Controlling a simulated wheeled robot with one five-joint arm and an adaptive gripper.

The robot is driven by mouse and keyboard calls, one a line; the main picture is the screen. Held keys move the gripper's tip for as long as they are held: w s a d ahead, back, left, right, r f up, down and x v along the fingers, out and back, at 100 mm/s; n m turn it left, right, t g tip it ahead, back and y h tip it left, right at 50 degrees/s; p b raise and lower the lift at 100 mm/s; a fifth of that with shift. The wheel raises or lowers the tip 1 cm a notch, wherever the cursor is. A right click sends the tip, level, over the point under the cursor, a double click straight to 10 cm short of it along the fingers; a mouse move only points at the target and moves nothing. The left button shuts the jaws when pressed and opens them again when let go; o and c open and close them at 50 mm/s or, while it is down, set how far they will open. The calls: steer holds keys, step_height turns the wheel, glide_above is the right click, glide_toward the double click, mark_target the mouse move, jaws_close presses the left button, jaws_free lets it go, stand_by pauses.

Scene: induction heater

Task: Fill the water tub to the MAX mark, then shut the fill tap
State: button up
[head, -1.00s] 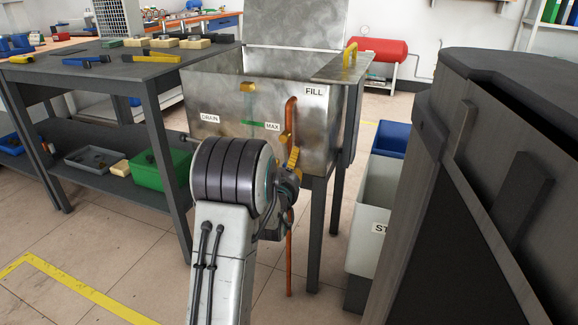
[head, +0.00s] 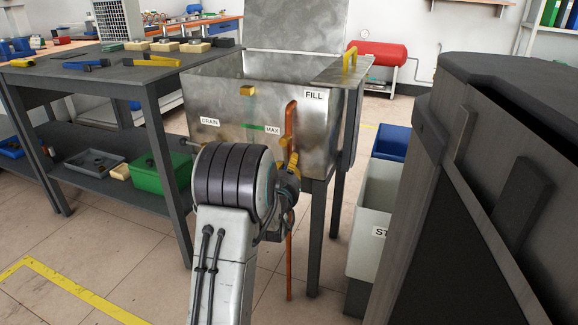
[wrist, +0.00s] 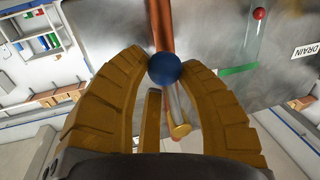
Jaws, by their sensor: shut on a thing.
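The metal water tub (head: 225,105) stands past my arm, with FILL, DRAIN and MAX labels on its front. The green MAX mark (head: 253,127) is left of the copper fill pipe (head: 290,118). My gripper (head: 291,160) is at this pipe, partly hidden by my wrist. In the wrist view, my yellow fingers (wrist: 165,70) are shut on the blue tap knob (wrist: 165,69), in front of the pipe (wrist: 160,25). A brass valve part (wrist: 180,130) shows between the fingers. A red ball (wrist: 259,13) lies apart from the green mark (wrist: 238,70).
A dark workbench (head: 60,75) with tools stands left, a green bin (head: 160,175) on its lower shelf. A grey bin (head: 372,215) and a blue bin (head: 390,140) are right of the tub. A large dark cabinet (head: 480,180) fills the near right.

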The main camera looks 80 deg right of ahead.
steer(key=shift+r, duration=0.1)
jaws_close()
steer(key=shift+w+m, duration=0.15)
steer(key=shift+m, duration=0.25)
steer(key=shift+w+d+m, duration=0.15)
steer(key=shift+w+m, duration=0.2)
steer(key=shift+m, duration=0.05)
steer(key=o, duration=0.9)
jaws_free()
steer(key=shift+c, duration=0.2)
steer(key=a, duration=0.7)
steer(key=shift+w+a, duration=0.2)
steer(key=shift+a, duration=0.1)
steer(key=shift+f, duration=0.2)
